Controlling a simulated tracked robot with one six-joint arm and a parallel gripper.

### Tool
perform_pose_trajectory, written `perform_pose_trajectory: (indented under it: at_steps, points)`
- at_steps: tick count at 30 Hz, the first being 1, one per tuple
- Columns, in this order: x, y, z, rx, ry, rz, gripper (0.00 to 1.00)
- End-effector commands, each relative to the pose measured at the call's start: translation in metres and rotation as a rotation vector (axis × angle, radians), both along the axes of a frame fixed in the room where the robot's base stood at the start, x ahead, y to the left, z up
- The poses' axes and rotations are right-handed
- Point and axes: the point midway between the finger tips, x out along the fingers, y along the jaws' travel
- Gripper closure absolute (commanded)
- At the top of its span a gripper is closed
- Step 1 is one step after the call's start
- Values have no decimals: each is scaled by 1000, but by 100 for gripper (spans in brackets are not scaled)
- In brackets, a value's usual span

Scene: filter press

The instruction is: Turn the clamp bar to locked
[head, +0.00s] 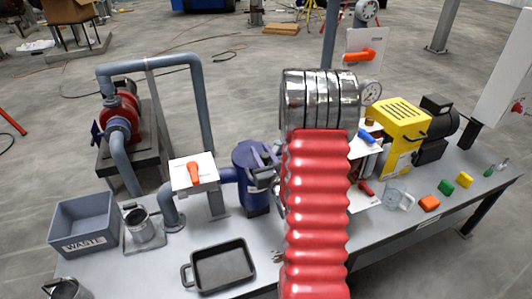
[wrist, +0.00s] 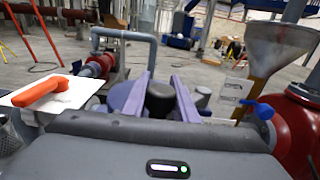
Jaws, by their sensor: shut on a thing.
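The blue filter vessel (head: 252,197) stands on the bench in the head view, just left of my red-sleeved arm. Its clamp bar lies across the top, but my arm and gripper hide part of it, and I cannot tell its exact angle. My gripper (head: 266,179) is at the vessel's upper right side. In the wrist view, the two fingers of my gripper (wrist: 158,98) stand on either side of a dark round knob (wrist: 160,98), which appears to belong to the clamp bar. The gripper is shut on it. The vessel's blue top is behind the fingers.
A white panel with an orange handle (head: 194,173) stands close left of the vessel. A grey waste bin (head: 84,222), a metal cup (head: 140,226) and a black tray (head: 222,268) are on the bench. A yellow machine (head: 401,130) stands right of my arm. A funnel (wrist: 278,45) shows at right.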

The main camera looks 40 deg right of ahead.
Motion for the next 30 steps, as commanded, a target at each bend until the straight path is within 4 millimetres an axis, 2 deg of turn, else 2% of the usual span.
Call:
perform_pose_trajectory:
  at_steps: [16, 17, 24, 30]
  points:
    - [0, -1, 0, 0, -1, -21, 100]
    - [0, -1, 0, 0, -1, -21, 73]
    - [0, -1, 0, 0, 0, -21, 56]
    - [0, -1, 0, 0, 0, -22, 56]
